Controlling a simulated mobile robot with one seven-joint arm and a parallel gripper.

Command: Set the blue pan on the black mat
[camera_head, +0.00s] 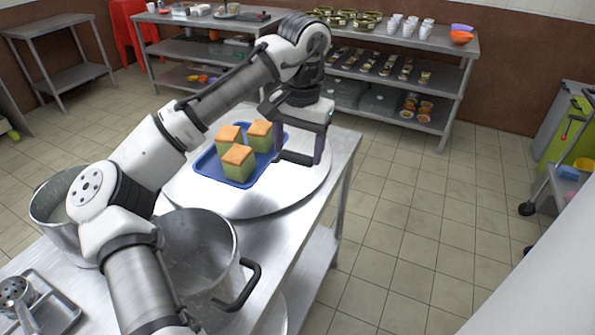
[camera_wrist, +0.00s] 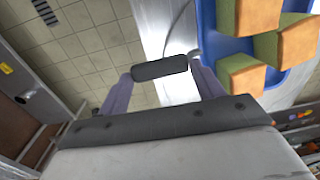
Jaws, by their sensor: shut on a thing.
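The blue pan (camera_head: 238,182) is a shallow rectangular tray holding three green cakes with orange-brown tops. It lies on a round pale board on the steel table, and part of it shows at the upper right of the wrist view (camera_wrist: 227,50). My gripper (camera_head: 300,158) is beside the pan's right side. Its fingers are shut on a dark rounded bar, which spans between the fingertips in the wrist view (camera_wrist: 160,68). I cannot tell whether this bar is joined to the pan. I cannot clearly make out a black mat.
The round board (camera_head: 268,206) sits near the table's right edge. A large steel pot (camera_head: 190,245) stands in front of it, and another pot (camera_head: 45,205) stands at left. Shelves with cups and bowls (camera_head: 430,70) line the back wall. Tiled floor (camera_head: 430,210) is clear at right.

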